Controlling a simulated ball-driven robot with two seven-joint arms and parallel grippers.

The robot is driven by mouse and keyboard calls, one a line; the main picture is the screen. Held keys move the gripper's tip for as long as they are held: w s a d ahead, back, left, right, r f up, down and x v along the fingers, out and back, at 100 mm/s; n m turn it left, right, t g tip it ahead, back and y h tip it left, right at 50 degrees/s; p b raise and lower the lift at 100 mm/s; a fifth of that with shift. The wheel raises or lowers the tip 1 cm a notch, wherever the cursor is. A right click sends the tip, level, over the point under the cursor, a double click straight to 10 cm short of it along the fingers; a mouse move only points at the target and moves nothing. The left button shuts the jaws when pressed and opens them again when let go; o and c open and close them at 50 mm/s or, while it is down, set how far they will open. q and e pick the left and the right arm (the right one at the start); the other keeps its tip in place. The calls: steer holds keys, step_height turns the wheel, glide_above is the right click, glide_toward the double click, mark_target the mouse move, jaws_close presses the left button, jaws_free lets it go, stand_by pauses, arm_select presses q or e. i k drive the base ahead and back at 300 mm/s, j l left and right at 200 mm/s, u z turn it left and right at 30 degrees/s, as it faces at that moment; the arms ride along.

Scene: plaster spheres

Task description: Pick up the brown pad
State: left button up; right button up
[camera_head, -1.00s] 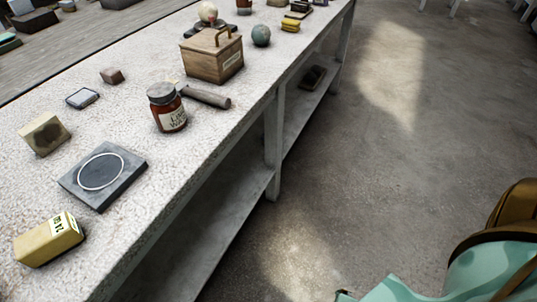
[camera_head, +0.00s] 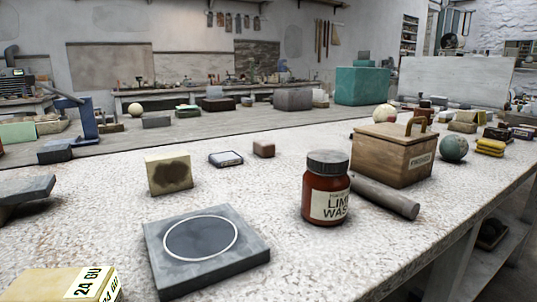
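A small brown block (camera_head: 264,148), the likeliest match for the brown pad, lies on the pale speckled bench (camera_head: 330,262). It sits just right of a small dark flat tile with a light rim (camera_head: 226,159) and behind the jar. It looks fully visible, and nothing touches it. Neither of my grippers is in view.
Nearer stand a red-brown lime wash jar (camera_head: 326,190), a grey slab with a white ring (camera_head: 205,248), a stained yellowish block (camera_head: 169,174) and a labelled yellow block (camera_head: 62,283). A wooden box (camera_head: 391,153) and a grey cylinder (camera_head: 388,195) are at right.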

mark_target(264, 149)
steer(key=k+j+u, duration=0.1)
steer(key=u, duration=0.25)
steer(key=k+j+u, duration=0.1)
steer(key=u, duration=0.2)
steer(key=j+u, duration=0.2)
steer(key=u, duration=0.15)
steer(key=k, duration=0.05)
